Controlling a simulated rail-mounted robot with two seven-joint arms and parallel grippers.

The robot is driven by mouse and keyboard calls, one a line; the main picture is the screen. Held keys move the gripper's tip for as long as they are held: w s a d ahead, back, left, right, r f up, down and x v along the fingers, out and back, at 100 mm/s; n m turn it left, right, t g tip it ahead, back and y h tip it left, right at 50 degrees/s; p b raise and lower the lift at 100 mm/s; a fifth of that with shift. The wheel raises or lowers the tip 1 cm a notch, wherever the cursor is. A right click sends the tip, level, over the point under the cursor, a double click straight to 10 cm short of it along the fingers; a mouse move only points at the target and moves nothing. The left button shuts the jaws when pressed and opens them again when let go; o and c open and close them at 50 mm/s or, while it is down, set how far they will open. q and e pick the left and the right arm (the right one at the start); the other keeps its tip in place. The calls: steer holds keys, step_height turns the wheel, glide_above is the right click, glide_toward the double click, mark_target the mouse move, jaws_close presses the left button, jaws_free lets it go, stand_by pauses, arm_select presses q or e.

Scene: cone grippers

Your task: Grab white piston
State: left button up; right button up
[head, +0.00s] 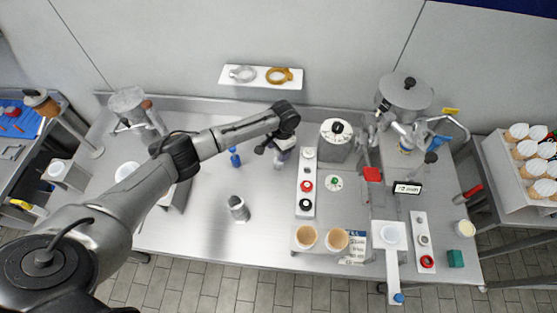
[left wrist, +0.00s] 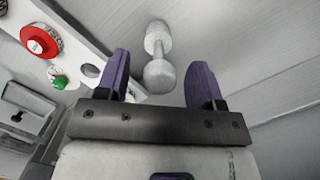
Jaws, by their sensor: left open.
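The white piston (left wrist: 158,55), dumbbell-shaped with two rounded ends and a thin neck, shows in the left wrist view. It appears ahead of my left gripper (left wrist: 160,80), in the gap between its two purple fingers. The fingers are apart, and neither visibly touches the piston. In the head view my left gripper (head: 280,155) hangs over the middle of the table, just left of the white strip with round pieces. I cannot make out the piston for certain there; the gripper may hide it. My right gripper is not in view.
The white strip (head: 307,177) carries red and black round pieces. Two cones (head: 322,238) are at the front edge. The table's front left is mostly clear.

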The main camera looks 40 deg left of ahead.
arm_select(q)
jaws_close()
stand_by(0.5)
steer(key=shift+r, duration=0.1)
